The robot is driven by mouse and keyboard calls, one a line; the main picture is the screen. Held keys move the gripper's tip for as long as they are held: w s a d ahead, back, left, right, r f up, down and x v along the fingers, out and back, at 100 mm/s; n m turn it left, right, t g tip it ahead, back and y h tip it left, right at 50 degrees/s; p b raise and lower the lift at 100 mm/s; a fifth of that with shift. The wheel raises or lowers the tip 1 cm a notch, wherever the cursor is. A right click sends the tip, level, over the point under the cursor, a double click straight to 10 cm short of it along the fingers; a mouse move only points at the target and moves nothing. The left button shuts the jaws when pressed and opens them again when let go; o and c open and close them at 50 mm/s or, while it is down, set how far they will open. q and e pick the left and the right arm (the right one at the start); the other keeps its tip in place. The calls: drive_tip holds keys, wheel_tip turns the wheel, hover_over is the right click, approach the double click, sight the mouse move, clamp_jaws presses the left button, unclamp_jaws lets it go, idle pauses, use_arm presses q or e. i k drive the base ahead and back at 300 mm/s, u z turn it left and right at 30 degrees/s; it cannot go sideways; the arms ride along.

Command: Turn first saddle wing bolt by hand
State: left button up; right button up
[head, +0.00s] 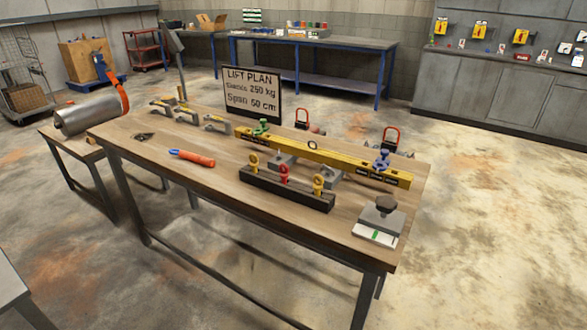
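A yellow beam (330,155) lies across the wooden workbench (190,190), resting on grey blocks (281,160). A green saddle-like piece (261,127) sits on the beam near its left end. A blue one (382,160) sits near its right end. Each has a raised top part that may be a wing bolt, but it is too small to tell its shape or how far it is turned. I cannot tell which is the first saddle. Neither of my grippers is in view.
A dark rack with eyebolts (285,190) stands in front of the beam. A stamp-like block (381,217), an orange tool (193,158) and a lift plan sign (252,91) share the bench. A metal cylinder (90,110) lies on the left side table. Floor at right is clear.

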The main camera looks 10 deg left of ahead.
sight(329, 172)
drive_tip(key=k, duration=0.5)
drive_tip(key=z, duration=1)
drive_tip(key=i, duration=1.35)
drive_tip(key=u, duration=0.85)
